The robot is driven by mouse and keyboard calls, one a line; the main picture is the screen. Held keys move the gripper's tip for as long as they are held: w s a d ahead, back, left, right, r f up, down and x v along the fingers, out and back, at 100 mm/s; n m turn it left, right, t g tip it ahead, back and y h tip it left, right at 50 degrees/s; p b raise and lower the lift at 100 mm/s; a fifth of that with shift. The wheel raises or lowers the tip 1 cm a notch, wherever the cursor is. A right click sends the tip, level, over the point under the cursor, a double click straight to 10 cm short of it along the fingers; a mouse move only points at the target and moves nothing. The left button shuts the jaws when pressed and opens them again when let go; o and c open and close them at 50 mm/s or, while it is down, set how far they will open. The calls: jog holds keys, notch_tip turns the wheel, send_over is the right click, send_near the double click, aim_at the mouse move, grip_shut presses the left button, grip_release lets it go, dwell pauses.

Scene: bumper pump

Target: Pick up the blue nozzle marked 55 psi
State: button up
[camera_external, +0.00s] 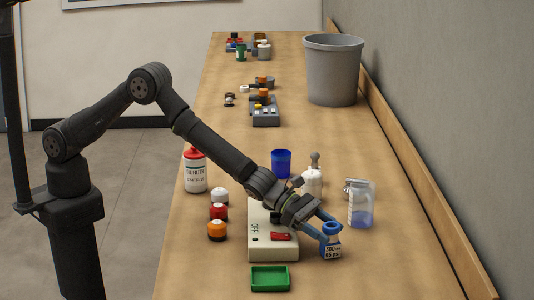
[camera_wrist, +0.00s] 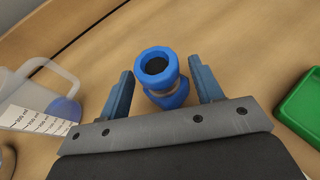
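The blue nozzle (camera_external: 331,240) stands upright on the table near the front, right of the pump box. Its label shows "500" above what looks like "55 psi". In the wrist view the nozzle (camera_wrist: 158,72) shows its blue ring-shaped top and dark opening. My gripper (camera_external: 321,231) is at the nozzle, with its blue fingers spread. In the wrist view my gripper (camera_wrist: 160,88) is open, with one finger on each side of the nozzle and a gap visible on both sides. The nozzle's lower part is partly hidden in the wrist view.
A beige box with a red switch (camera_external: 272,245) stands left of the nozzle. A green tray (camera_external: 270,289) lies in front. A clear jug (camera_external: 360,212) with blue liquid is behind right. A blue cup (camera_external: 281,163) and white bottle (camera_external: 313,182) stand behind. The right front table is clear.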

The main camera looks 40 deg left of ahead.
jog(key=c, duration=1)
jog(key=shift+r, duration=0.2)
jog(key=shift+r, duration=4.85)
